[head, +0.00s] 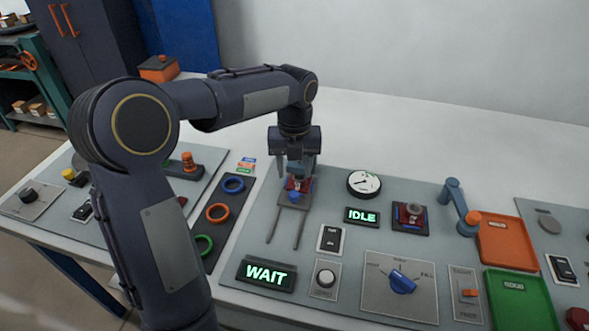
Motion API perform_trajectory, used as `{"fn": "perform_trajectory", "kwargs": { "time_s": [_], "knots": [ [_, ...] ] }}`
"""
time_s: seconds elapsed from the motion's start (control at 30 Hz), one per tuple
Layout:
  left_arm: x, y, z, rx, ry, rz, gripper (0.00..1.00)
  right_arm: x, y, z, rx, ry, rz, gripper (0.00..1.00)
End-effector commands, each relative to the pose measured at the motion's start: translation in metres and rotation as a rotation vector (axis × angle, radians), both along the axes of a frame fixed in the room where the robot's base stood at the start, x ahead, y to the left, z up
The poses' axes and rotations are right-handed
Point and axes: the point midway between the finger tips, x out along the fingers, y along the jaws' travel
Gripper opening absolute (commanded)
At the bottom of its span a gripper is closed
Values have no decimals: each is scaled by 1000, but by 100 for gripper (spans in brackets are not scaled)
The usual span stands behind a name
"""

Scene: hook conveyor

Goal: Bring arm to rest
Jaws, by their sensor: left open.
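My left arm comes in from the left and bends over the panel. My left gripper (294,170) points down with its jaws open, above a small stand with two rails (287,225). A small red and metal part (299,184) sits at the stand's far end, just under and behind the fingers. I cannot tell whether the fingers touch it. My right gripper is not in view.
Lit signs read WAIT (266,274) and IDLE (361,216). A blue rotary knob (402,282), a round gauge (364,183), an orange tray (507,243), a green tray (520,300) and a blue hook post (459,205) stand to the right. Coloured rings (217,212) lie left.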

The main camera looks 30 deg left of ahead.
Motion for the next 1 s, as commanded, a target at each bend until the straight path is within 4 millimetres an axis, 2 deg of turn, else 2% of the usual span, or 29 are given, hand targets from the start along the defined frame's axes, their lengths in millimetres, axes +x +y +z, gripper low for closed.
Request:
{"fn": "perform_trajectory", "kwargs": {
  "time_s": [0.27, 0.37, 0.43, 0.57, 0.7, 1.0],
  "knots": [
    [0, 0, 0, 0, -1, 4, 46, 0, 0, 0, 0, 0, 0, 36],
    [-6, 1, 5, -8, -12, 62, 46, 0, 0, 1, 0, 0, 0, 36],
    [-17, 1, 13, -25, -29, 163, 46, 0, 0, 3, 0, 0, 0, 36],
    [-49, 0, 31, -86, -67, 483, 46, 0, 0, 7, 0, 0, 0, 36],
    [-90, -5, 46, -185, -89, 899, 46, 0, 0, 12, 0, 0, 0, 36],
    [-173, -24, 54, -456, -15, 1788, 46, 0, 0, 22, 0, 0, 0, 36]
  ]
}}
